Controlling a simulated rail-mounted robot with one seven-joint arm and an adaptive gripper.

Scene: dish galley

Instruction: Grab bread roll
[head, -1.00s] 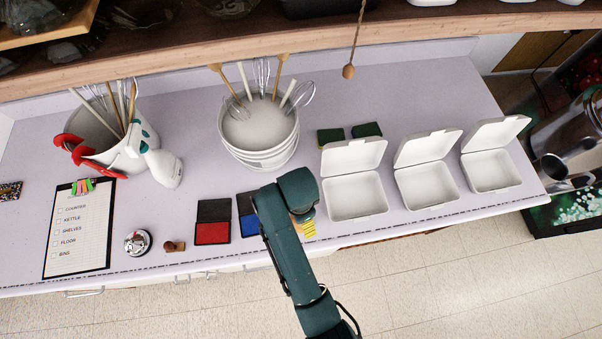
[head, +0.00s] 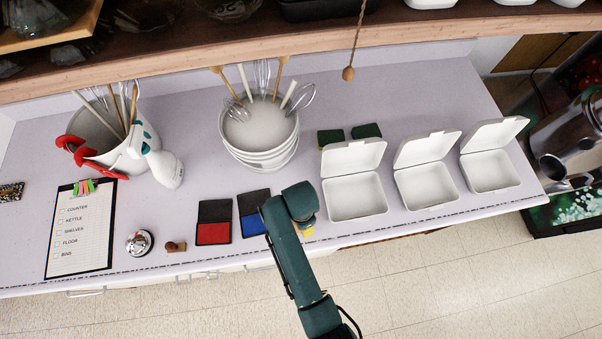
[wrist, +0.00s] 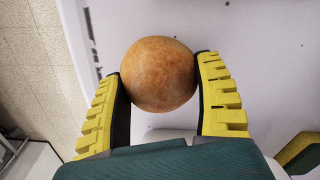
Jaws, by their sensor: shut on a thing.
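The bread roll (wrist: 158,74) is round and golden brown. In the wrist view it sits between the two yellow ribbed fingers of my gripper (wrist: 159,66), which is shut on it with a finger against each side. The pale counter lies behind the roll; I cannot tell whether the roll touches it. In the head view my gripper (head: 307,231) shows only as a bit of yellow below my green wrist, near the counter's front edge. The roll is hidden there by my arm.
Three open white boxes (head: 356,195) stand right of my gripper, with green sponges (head: 331,136) behind. Red (head: 212,233) and blue (head: 253,224) ink pads lie to its left. A white bowl stack (head: 262,150) with utensils stands farther back. A wooden shelf (head: 300,50) crosses above.

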